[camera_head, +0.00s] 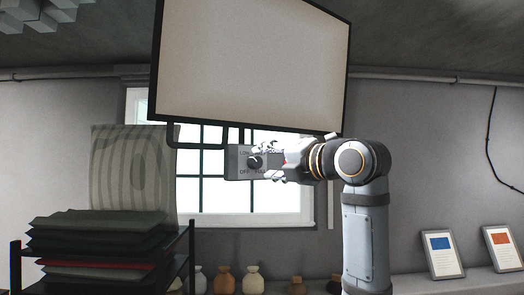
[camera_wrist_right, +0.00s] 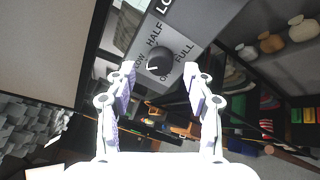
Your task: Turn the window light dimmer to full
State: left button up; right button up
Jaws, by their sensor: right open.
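The window light dimmer is a dark round knob (camera_head: 254,162) on a grey panel (camera_head: 232,166) below the large light panel (camera_head: 250,62). My right gripper (camera_head: 270,165) is at the panel from the right. In the wrist view the right gripper (camera_wrist_right: 159,74) is open, its fingertips either side of the knob, with no contact visible. My left gripper is out of view.
A window (camera_head: 210,197) is behind the panel. A dark rack (camera_head: 176,262) with stacked cushions (camera_head: 95,242) stands at left. Several vases (camera_head: 252,280) and two framed cards (camera_head: 441,253) line the ledge. The wall right of my arm is mostly clear.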

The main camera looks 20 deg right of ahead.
aim_at(255, 162)
jog(key=shift+p+x, duration=0.4)
jog(key=shift+x, duration=0.7)
jog(key=shift+w+a, duration=0.1)
jog(key=shift+w, duration=0.2)
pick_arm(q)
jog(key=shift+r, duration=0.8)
pick_arm(e)
jog(key=shift+s, duration=0.1)
grip_shut()
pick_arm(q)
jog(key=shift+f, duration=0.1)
